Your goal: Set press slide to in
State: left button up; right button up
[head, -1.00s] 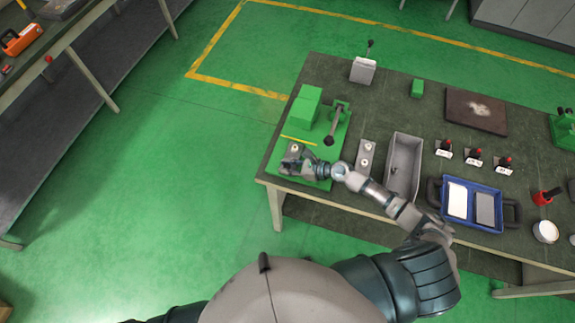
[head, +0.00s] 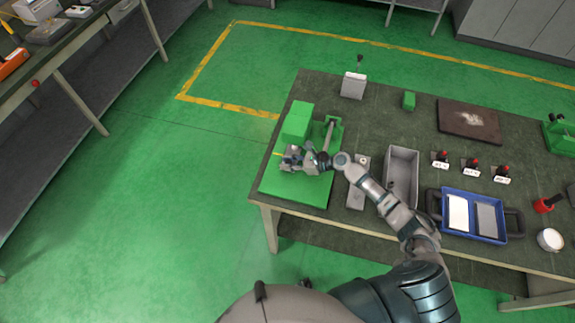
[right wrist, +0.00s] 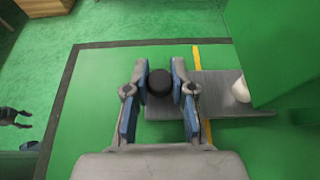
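The green press stands at the left end of the table, with a flat green base (head: 290,187), a green block (head: 298,118) and a lever (head: 330,133). Its grey slide plate (right wrist: 208,97) lies across a yellow line in the right wrist view, with a black knob (right wrist: 159,83) at its left end. A white part (right wrist: 241,90) sits toward its right end, beside the block. My right gripper (head: 291,158) is over the base; in the right wrist view its parted fingers (right wrist: 160,85) straddle the knob, with narrow gaps. In the head view the gripper hides most of the slide.
Right of the press are a grey plate (head: 357,191), a grey bin (head: 401,165), a blue tray (head: 432,206) and several red-topped switches (head: 471,165). A grey lever box (head: 353,86) stands at the back. The floor to the left is open.

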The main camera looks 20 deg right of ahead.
jog(key=o, duration=0.4)
jog(key=shift+w+d+r, duration=0.15)
jog(key=shift+w+r, duration=0.2)
jog(key=shift+r, duration=0.1)
jog(key=shift+o, duration=0.3)
jog(key=shift+f, duration=0.25)
jog(key=shift+s, duration=0.2)
